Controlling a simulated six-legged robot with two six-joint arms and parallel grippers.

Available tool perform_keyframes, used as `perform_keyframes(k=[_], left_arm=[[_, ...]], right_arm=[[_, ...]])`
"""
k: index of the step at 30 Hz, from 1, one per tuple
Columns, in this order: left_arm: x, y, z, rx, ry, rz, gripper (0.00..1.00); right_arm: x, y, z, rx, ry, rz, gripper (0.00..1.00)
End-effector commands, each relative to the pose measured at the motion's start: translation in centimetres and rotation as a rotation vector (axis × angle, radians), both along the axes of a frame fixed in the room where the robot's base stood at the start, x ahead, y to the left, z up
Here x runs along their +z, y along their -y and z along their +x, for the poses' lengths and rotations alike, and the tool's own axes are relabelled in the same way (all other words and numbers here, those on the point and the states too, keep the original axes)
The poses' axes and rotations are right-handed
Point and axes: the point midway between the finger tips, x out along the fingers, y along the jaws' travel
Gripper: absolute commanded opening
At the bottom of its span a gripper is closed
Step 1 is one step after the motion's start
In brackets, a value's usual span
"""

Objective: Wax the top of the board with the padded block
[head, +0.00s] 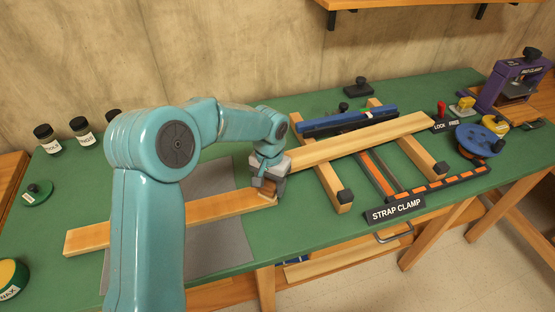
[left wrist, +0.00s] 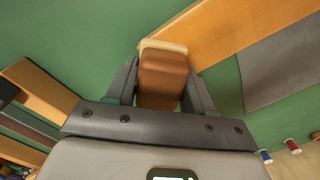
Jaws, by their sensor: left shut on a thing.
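A long light-wood board (head: 230,202) lies on a dark grey mat (head: 222,240) at the left half of the green bench. Its middle is hidden behind my left arm. My left gripper (head: 268,182) is over the board's right end, shut on the padded block. The block shows in the left wrist view as a brown body (left wrist: 162,82) with a cream pad (left wrist: 165,46) at its far end. The board (left wrist: 235,28) runs up to the right just beyond the pad. I cannot tell whether the pad touches the board. My right gripper is in neither view.
A strap clamp (head: 334,186) with another wooden bar (head: 360,139) stands right of my gripper. An open tin labelled wax (head: 10,276) is at the lower left. Several dark jars (head: 47,138) line the back left. A purple clamp (head: 510,80) stands far right.

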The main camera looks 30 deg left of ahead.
Motion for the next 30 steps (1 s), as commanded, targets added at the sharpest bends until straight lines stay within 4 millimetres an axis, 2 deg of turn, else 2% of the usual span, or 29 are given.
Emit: perform_keyframes(k=[4, 6, 13, 24, 30], left_arm=[[0.8, 0.0, -0.1, 0.000, 0.001, 0.000, 0.28], [2.4, 0.0, -0.1, 0.001, 0.004, -0.001, 0.28], [3.5, -0.1, -0.3, 0.000, 0.001, -0.001, 0.28], [7.0, 0.0, -0.4, -0.001, 0.002, -0.001, 0.28], [8.2, 0.1, -0.4, -0.002, 0.000, -0.001, 0.28]], right_arm=[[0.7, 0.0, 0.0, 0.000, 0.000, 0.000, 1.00], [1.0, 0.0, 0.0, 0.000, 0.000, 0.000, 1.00], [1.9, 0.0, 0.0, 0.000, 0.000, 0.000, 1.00], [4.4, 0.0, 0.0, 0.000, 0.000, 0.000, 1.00], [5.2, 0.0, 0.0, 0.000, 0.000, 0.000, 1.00]])
